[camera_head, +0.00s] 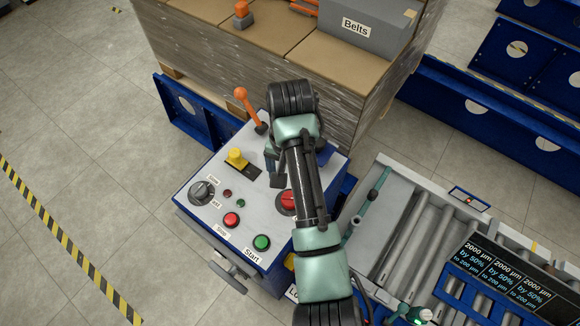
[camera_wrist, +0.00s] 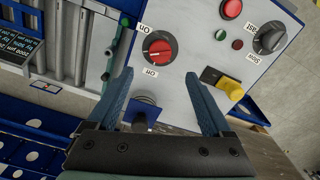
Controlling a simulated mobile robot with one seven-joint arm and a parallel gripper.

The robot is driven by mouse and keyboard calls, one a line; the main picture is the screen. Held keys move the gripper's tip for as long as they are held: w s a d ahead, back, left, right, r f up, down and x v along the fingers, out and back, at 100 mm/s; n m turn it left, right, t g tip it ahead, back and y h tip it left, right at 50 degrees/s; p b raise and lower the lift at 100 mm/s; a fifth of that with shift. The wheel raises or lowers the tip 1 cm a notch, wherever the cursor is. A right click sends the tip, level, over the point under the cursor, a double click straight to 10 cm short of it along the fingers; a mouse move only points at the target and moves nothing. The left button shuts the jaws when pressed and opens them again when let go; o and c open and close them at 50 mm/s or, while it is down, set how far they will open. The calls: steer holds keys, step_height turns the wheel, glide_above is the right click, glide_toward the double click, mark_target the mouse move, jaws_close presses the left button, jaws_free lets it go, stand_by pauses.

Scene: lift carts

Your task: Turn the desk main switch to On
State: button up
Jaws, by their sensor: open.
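The desk main switch (camera_wrist: 159,47) is a red round knob on a dark base on the desk's light top panel. Its On label (camera_wrist: 145,30) and Off label (camera_wrist: 150,72) lie on opposite sides of it. In the head view the switch (camera_head: 286,201) is partly covered by my arm. My gripper (camera_wrist: 160,76) is open, with two blue fingers spread and nothing between them. In the wrist view the switch lies beyond the fingertips, roughly centred between them, and looks apart from them. The exact knob angle is hard to tell.
The control desk (camera_head: 215,172) also carries an orange-handled lever (camera_head: 246,108), a yellow handle (camera_head: 237,158), a black speed dial (camera_head: 202,192), a red Stop button (camera_head: 231,219) and a green Start button (camera_head: 262,242). A loaded pallet stands behind; a roller conveyor (camera_head: 408,240) is at right.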

steer(key=shift+r, duration=1.5)
